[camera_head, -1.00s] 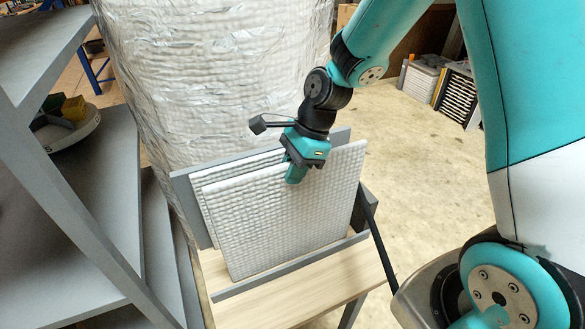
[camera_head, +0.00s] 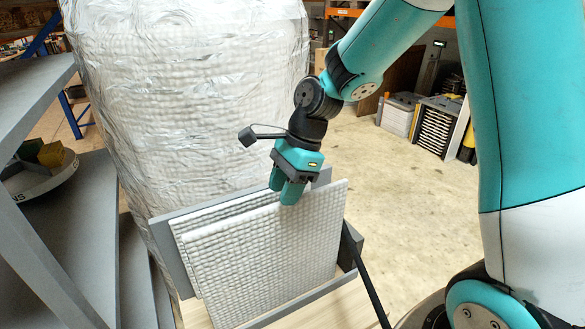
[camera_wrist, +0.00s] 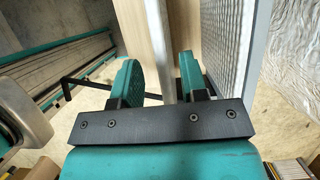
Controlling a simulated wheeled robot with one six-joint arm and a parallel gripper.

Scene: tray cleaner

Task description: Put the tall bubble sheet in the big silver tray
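A tall white bubble sheet (camera_head: 265,265) stands upright, slightly tilted, at the front of a grey holder (camera_head: 163,236). A second white sheet (camera_head: 200,217) stands behind it. I cannot tell whether this holder is the big silver tray. My gripper (camera_head: 281,190) is at the front sheet's top edge, with one finger before it and one behind. In the wrist view, the sheet's thin edge (camera_wrist: 166,50) runs between the spread fingers (camera_wrist: 160,78), with a clear gap on the left. The bumpy second sheet (camera_wrist: 222,40) lies to the right.
The holder stands on a wooden surface (camera_head: 335,310). A large foil-wrapped cylinder (camera_head: 190,100) is close behind it. Grey shelving (camera_head: 70,220) blocks the left side. Open concrete floor (camera_head: 410,190) lies to the right, with crates (camera_head: 437,130) farther back.

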